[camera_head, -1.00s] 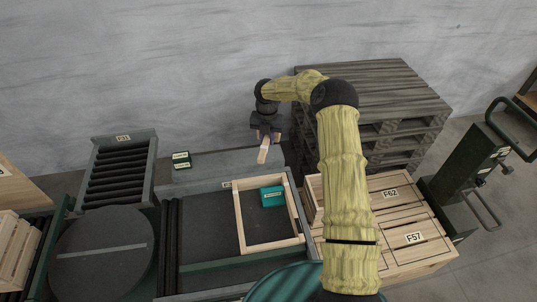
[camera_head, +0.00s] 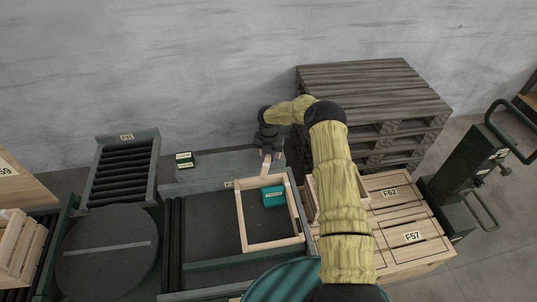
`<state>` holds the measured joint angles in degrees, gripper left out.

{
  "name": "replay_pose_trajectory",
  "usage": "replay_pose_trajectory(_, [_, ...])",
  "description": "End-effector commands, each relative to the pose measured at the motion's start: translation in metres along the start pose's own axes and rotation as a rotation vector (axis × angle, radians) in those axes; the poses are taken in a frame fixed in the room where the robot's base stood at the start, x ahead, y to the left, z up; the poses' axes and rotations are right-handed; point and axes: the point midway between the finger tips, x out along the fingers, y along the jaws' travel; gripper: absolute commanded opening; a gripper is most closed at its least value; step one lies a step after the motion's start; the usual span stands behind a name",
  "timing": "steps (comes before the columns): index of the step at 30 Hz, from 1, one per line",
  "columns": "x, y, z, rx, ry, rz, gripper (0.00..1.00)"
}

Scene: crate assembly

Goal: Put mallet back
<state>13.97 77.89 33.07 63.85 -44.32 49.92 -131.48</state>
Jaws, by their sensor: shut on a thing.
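My gripper (camera_head: 269,153) is shut on the mallet (camera_head: 265,167), which shows as a short pale wooden piece hanging below the jaws. The mallet's head cannot be made out; the gripper hides the upper part. My gripper is over the right part of the grey ledge (camera_head: 215,168) behind the work surface, just behind the far side of the wooden crate frame (camera_head: 241,218). Whether the mallet touches the ledge cannot be told.
A teal box (camera_head: 273,196) sits inside the crate frame. Wooden crates (camera_head: 402,215) stand at the right, with stacked pallets (camera_head: 375,90) behind. A roller rack (camera_head: 124,170) and round turntable (camera_head: 107,255) are at left.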

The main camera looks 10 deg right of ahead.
Motion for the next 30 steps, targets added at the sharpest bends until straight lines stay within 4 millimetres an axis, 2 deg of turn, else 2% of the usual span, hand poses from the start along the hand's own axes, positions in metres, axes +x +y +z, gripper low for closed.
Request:
replay_pose_trajectory(12, [0.0054,0.0003,0.001,0.0,-0.003,0.001,0.0])
replay_pose_trajectory(13, [0.0051,0.0001,0.0006,0.0,-0.002,0.0,0.26])
replay_pose_trajectory(16, [0.0046,0.0001,0.0004,0.0,-0.002,0.0,0.43])
replay_pose_trajectory(25, [0.0037,0.0,0.0005,0.0,-0.002,0.0,0.43])
replay_pose_trajectory(30, [-0.0041,0.0002,0.0011,0.0,-0.003,0.001,0.43])
